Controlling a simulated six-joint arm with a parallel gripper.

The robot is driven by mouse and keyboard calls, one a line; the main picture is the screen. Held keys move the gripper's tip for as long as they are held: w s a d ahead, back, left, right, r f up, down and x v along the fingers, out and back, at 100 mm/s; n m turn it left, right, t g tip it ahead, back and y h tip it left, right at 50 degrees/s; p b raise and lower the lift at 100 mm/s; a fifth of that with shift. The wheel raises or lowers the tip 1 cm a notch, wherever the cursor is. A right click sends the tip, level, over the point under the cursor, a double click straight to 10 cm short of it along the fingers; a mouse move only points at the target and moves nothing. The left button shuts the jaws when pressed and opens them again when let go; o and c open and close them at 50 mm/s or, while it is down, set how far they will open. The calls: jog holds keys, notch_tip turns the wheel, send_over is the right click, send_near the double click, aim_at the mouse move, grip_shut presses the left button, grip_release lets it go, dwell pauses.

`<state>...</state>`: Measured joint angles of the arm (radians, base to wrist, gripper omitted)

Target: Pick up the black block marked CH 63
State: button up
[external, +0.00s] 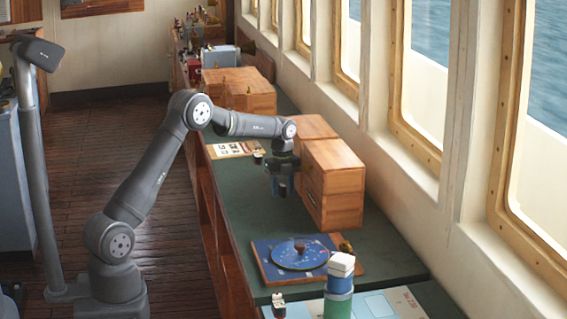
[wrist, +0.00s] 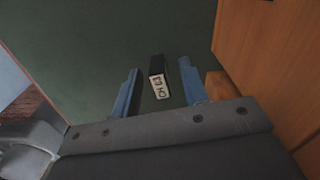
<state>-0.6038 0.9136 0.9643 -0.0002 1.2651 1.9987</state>
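The black block (wrist: 157,65) has a white label reading CH 63 and shows in the wrist view against the green counter top. My gripper (wrist: 158,67) is open, with one blue finger on each side of the block and a visible gap on both sides. Nothing is held. In the external view my gripper (external: 281,188) points down over the green counter, close to the left side of a wooden box. I cannot make out the block there, nor tell how far the fingertips are above the counter.
The wooden boxes (external: 334,185) stand close on the right of my gripper; a wooden side (wrist: 262,65) also fills the right of the wrist view. A blue dial board (external: 297,254) lies nearer the camera. A printed card (external: 233,149) lies behind. Counter between is clear.

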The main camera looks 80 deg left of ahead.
grip_shut()
jog(key=shift+r, duration=0.1)
